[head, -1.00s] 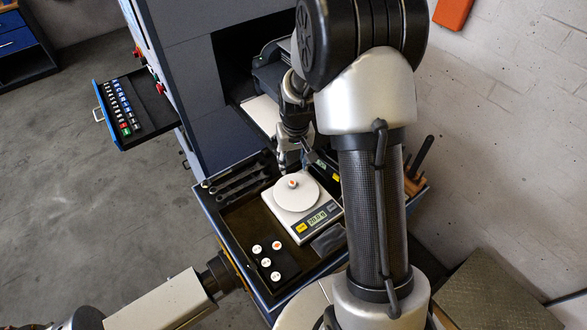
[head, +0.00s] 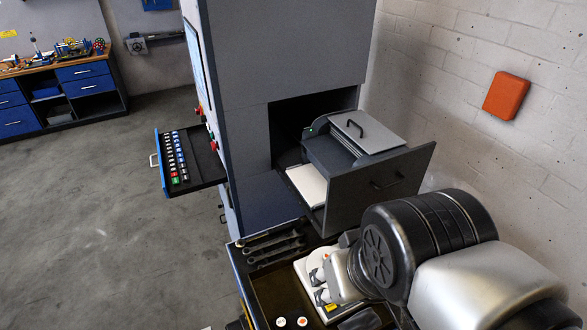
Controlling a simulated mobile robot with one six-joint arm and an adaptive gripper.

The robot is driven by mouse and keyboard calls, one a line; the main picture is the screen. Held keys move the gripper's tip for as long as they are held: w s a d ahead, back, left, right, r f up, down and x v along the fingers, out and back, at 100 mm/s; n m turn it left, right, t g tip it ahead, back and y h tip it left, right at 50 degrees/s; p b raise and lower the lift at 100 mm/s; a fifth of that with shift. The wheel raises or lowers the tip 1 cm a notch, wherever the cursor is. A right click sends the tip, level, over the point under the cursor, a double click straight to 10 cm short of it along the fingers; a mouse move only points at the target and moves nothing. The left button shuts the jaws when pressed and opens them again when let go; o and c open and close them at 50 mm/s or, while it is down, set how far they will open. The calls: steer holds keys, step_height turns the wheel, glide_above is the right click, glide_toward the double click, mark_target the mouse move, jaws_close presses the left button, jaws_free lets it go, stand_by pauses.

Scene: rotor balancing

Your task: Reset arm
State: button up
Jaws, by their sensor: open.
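My arm (head: 430,240) fills the lower right of the head view, its black joint and silver links in front of the tray's right side. I cannot make out my gripper's fingertips; the arm's wrist end is low, over the scale area. The white scale (head: 328,307) is partly hidden behind the arm, and grey shapes on it are too small to tell.
A grey machine cabinet (head: 285,60) stands at centre with an open drawer (head: 375,185). A keypad shelf (head: 190,160) juts out left. Wrenches (head: 272,248) lie in the tray (head: 236,262). An orange box (head: 506,96) hangs on the wall. Floor at left is clear.

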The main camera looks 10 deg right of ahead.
steer(key=shift+s, duration=0.3)
step_height(320, 180, down, 18)
steer(key=b, duration=1.8)
